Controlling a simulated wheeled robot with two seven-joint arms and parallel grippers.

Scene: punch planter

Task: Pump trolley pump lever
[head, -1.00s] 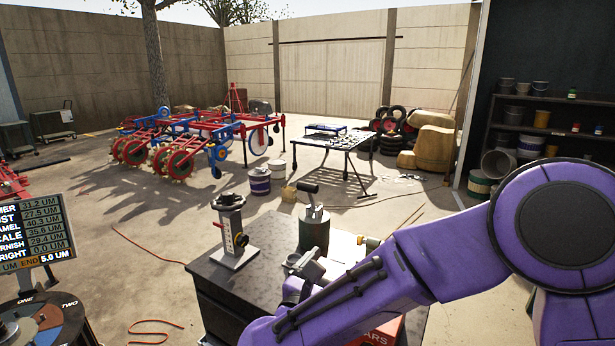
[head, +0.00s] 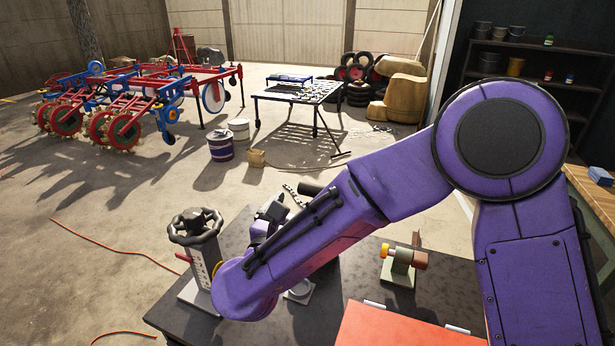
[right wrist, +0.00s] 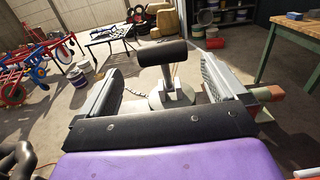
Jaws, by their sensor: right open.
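In the right wrist view the lever stands between and a little beyond the two jaws of my right gripper (right wrist: 165,82), which is open and holds nothing. I cannot tell whether either jaw touches the lever. In the head view only the end of the black grip (head: 311,189) shows beside my right gripper (head: 285,203); my arm hides most of the pump. My left gripper is not in view.
A stand with a black handwheel (head: 196,226) is close to the left of my right arm on the dark bench (head: 350,262).

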